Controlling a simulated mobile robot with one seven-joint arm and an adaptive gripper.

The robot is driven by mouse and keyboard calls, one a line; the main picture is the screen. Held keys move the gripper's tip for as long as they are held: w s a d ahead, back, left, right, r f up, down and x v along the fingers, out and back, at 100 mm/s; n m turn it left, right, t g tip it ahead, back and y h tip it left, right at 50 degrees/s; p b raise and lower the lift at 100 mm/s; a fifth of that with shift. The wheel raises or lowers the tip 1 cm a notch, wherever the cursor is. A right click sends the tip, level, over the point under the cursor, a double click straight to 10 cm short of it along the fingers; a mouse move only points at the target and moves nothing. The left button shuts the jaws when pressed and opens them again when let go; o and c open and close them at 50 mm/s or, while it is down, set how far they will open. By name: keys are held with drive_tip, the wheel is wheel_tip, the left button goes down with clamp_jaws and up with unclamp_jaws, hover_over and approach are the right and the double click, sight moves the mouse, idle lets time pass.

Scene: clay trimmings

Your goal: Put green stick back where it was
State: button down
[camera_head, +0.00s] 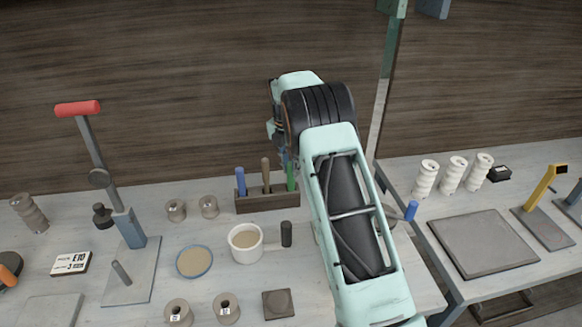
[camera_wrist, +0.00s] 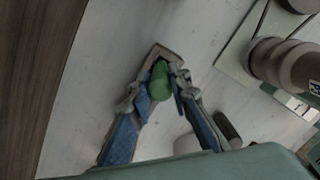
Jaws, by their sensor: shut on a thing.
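The green stick (camera_head: 290,179) stands upright at the right end of the dark wooden rack (camera_head: 268,203) in the head view. Its lower end meets the rack's top; I cannot tell how deep it sits. In the wrist view the green stick (camera_wrist: 160,80) is between the two blue fingers of my gripper (camera_wrist: 161,87), which is shut on it. The wooden rack (camera_wrist: 167,54) shows just beyond it. In the head view my arm hides most of the gripper. The rack also holds a blue stick (camera_head: 240,181) on the left and a brown stick (camera_head: 265,174) in the middle.
A white mug (camera_head: 245,243) and a dark cylinder (camera_head: 286,234) stand in front of the rack. Two small spools (camera_head: 208,207) are to its left. A lever press (camera_head: 128,229) stands farther left. A second table (camera_head: 485,240) is at the right.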

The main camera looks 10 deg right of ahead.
drive_tip(key=shift+f, duration=0.15)
drive_tip(key=c, duration=1.8)
unclamp_jaws()
wheel_tip(320, 180, up, 12)
drive_tip(key=a, duration=0.1)
drive_tip(key=shift+s+b, duration=0.4)
drive_tip(key=shift+s, duration=0.05)
drive_tip(key=shift+a, duration=0.1)
